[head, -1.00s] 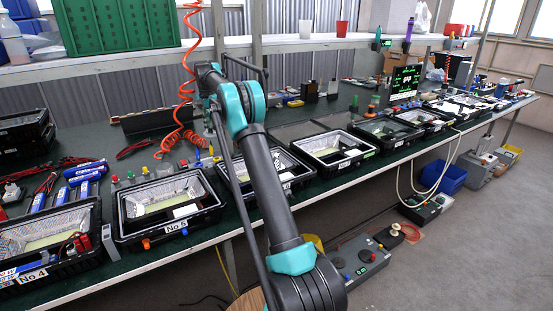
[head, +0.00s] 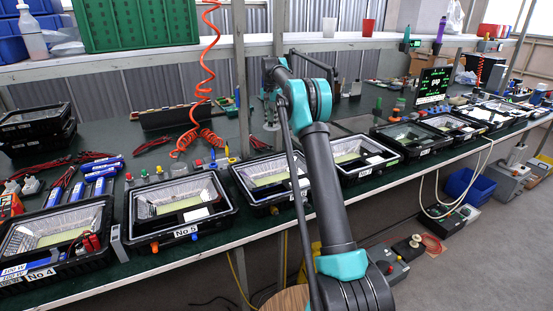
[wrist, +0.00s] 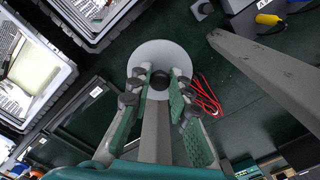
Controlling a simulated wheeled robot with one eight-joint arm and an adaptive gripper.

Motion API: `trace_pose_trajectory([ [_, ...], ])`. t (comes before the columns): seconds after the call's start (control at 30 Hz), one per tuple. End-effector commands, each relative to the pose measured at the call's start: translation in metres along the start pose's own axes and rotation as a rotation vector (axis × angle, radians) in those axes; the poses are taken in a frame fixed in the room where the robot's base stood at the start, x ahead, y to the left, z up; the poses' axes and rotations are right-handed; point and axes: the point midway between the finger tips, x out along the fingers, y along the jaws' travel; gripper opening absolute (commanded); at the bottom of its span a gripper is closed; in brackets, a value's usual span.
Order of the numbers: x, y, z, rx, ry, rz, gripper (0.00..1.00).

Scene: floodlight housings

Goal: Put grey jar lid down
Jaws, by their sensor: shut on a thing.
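The grey jar lid (wrist: 147,52) is a pale round disc with a dark knob in the middle, seen from above in the wrist view. My gripper (wrist: 161,82) is shut on the lid's knob, with its green-padded fingers on either side. The fingers hide part of the lid. In the head view my gripper (head: 269,108) is small, over the back part of the dark green bench beside a grey post. I cannot tell whether the lid touches the bench top.
Black floodlight housings, such as No 5 (head: 180,207), line the bench's front edge. A grey post (wrist: 265,65) rises close to the lid's right in the wrist view. Red leads (wrist: 207,97) lie beside the lid. An orange coiled cord (head: 200,100) hangs left of my gripper.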

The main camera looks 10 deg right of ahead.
Motion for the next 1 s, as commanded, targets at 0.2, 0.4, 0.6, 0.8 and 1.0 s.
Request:
trace_pose_trajectory([
  [0.2, 0.054, 0.0, 0.0, 0.0, 0.0, 0.0, 0.0],
  [0.4, 0.102, 0.0, 0.0, 0.0, 0.0, 0.0, 0.0],
  [0.6, 0.133, 0.0, 0.0, 0.001, 0.0, 0.0, 0.0],
  [0.8, 0.144, 0.0, 0.0, 0.001, 0.0, 0.0, 0.0],
  [1.0, 0.171, 0.0, 0.0, 0.001, 0.0, 0.0, 0.0],
])
